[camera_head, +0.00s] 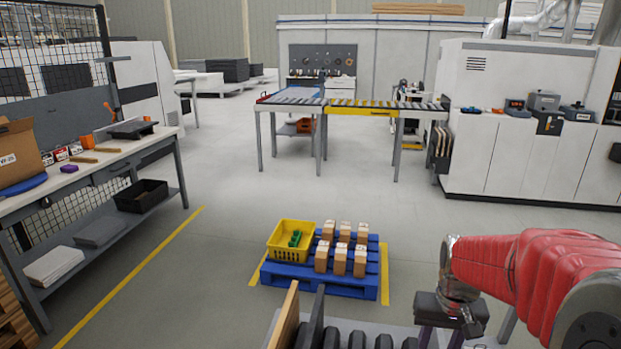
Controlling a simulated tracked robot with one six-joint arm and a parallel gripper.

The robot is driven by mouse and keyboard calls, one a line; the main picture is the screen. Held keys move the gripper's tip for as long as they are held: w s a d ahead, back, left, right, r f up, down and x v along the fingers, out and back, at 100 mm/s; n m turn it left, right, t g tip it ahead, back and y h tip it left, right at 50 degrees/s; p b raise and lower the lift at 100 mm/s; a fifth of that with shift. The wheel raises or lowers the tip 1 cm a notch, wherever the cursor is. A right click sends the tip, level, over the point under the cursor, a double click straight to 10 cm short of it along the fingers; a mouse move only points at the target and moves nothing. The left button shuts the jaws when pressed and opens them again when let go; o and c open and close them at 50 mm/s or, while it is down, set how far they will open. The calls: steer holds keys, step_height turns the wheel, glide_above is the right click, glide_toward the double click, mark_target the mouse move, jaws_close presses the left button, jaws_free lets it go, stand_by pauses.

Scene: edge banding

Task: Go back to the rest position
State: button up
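My red arm (540,270) reaches in from the right edge. Its end, my gripper (462,312), hangs low at the lower right, to the right of the blue pallet and above a grey surface at the bottom edge. The fingertips are too small and dark to tell whether they are open or shut. I cannot make out any held object.
A blue pallet (322,277) on the floor carries a yellow crate (281,255) with green items, and several wooden blocks. A workbench (150,141) stands left, roller tables (388,112) further back, a white machine (515,165) at right. The middle floor is clear.

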steer(key=s+a+r+n+t, duration=0.1)
steer(key=s+a+r+t, duration=0.1)
steer(key=s+a+r, duration=0.3)
steer(key=s+a+r+n+t, duration=0.1)
steer(key=s+a+r+t, duration=0.2)
steer(key=s, duration=0.6)
step_height(320, 180, up, 3)
steer(key=a, duration=0.2)
steer(key=shift+s+a+r, duration=0.15)
steer(key=shift+s+a, duration=0.15)
steer(key=shift+c, duration=0.7)
steer(key=shift+s, duration=0.1)
